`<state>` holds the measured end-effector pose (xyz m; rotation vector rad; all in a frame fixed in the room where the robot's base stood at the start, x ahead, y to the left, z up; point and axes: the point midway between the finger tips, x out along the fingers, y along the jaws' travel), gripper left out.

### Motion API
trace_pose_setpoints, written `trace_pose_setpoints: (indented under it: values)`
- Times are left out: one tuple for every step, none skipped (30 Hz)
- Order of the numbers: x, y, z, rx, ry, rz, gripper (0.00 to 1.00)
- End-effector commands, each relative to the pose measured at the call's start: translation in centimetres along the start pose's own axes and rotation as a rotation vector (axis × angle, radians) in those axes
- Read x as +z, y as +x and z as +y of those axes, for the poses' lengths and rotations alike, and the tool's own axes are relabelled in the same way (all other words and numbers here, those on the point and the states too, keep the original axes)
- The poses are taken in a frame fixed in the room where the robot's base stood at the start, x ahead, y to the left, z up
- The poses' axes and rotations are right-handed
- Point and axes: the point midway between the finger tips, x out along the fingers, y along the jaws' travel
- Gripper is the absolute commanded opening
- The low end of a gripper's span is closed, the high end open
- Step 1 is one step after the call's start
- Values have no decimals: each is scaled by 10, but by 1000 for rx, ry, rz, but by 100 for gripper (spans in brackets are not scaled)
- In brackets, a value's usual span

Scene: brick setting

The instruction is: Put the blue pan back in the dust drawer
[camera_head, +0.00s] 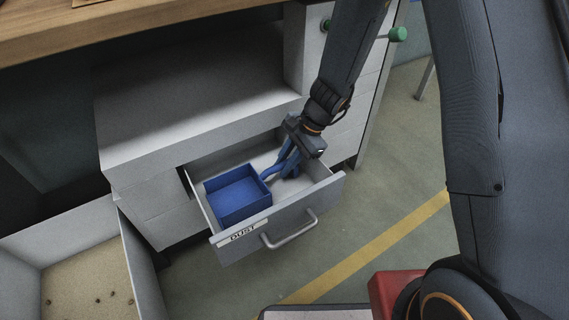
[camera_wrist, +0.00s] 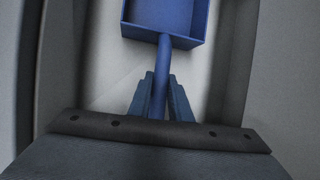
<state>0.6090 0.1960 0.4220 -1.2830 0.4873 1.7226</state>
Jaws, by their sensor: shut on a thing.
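The blue pan (camera_head: 237,194) is a square open tray with a handle, and it is inside the open drawer labelled DUST (camera_head: 327,187). In the head view its tray lies in the left part of the drawer and its handle points right. My gripper (camera_head: 285,172) reaches into the drawer from above right and is shut on the handle. In the wrist view the two fingers of my gripper (camera_wrist: 160,98) sit either side of the handle, with the pan (camera_wrist: 165,18) beyond them. I cannot tell whether the pan touches the drawer floor.
The drawer's front has a metal handle (camera_head: 290,231). A grey cabinet (camera_head: 200,95) stands behind, under a wooden top (camera_head: 150,22). A bin with sandy contents has its rim (camera_head: 62,222) at the lower left. A red object (camera_head: 388,290) is at the bottom. Green floor lies right of the drawer.

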Motion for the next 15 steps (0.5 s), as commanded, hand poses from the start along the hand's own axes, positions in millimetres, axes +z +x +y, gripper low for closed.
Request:
trace_pose_setpoints:
  values:
    - [0,1,0,0,0,0,0]
    - [-1,2,0,0,0,0,0]
    - [-1,2,0,0,0,0,0]
    - [-1,3,1,0,0,0,0]
    - [-1,4,1,0,0,0,0]
    - [-2,4,1,0,0,0,19]
    - [-1,3,1,0,0,0,24]
    - [-1,3,1,0,0,0,29]
    - [-1,3,1,0,0,0,36]
    - [-1,3,1,0,0,0,39]
    - [-1,3,1,0,0,0,39]
    - [-1,3,1,0,0,0,39]
    - [-1,3,1,0,0,0,39]
    - [-1,3,1,0,0,0,39]
    - [-1,3,1,0,0,0,39]
